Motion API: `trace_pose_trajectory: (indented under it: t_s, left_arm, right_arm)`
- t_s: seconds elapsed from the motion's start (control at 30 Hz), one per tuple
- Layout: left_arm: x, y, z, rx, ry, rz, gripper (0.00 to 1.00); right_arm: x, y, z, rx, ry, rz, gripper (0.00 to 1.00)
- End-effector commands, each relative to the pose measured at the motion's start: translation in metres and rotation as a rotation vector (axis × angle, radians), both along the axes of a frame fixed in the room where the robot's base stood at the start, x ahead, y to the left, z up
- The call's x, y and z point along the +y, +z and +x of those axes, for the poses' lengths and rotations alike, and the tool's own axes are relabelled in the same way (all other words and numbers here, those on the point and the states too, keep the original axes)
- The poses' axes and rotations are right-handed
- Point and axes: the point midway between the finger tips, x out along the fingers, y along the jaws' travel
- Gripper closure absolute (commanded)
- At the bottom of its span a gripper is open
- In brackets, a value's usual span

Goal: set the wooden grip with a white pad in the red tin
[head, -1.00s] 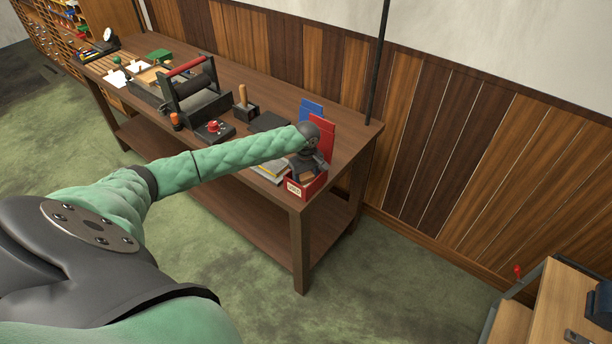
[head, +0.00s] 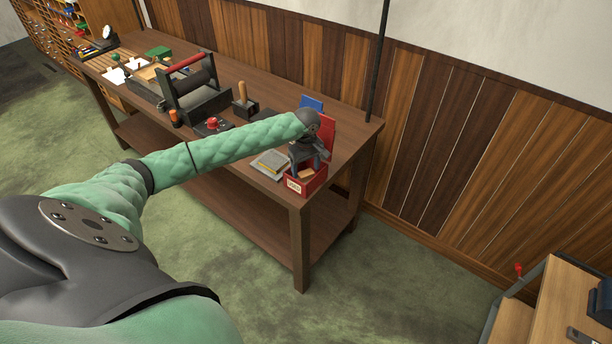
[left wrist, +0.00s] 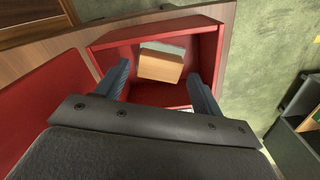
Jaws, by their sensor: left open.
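The red tin (head: 311,183) stands at the near right corner of the wooden bench. It also fills the middle of the left wrist view (left wrist: 215,50). The wooden grip with a white pad (left wrist: 160,66) lies inside the tin on its floor, its pale pad edge showing at the far side. In the head view a bit of the wooden grip (head: 307,174) shows inside the tin. My left gripper (left wrist: 162,84) is open above the tin, its two fingers apart on either side of the grip and not touching it. My right gripper is not in view.
A red lid or panel (head: 328,132) and a blue one (head: 312,103) stand behind the tin. A grey and yellow stack (head: 270,164) lies left of it. A roller press (head: 190,90) stands farther along the bench (head: 250,194).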

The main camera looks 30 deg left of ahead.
Motion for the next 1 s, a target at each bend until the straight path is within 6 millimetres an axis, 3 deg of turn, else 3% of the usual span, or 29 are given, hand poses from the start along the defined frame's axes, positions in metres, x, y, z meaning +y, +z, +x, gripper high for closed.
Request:
trace_pose_trajectory:
  t_s: [0.2,0.5,1.0]
  left_arm:
    - [0.0,0.041,0.001,-0.003,0.0,0.0,0.32]
    - [-0.001,0.08,0.001,-0.002,0.0,-0.001,0.32]
    - [-0.001,0.086,0.0,0.0,0.0,-0.001,0.32]
  right_arm:
    - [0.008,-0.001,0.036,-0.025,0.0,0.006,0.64]
    - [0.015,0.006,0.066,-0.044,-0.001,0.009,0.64]
    - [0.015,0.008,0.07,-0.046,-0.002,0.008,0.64]
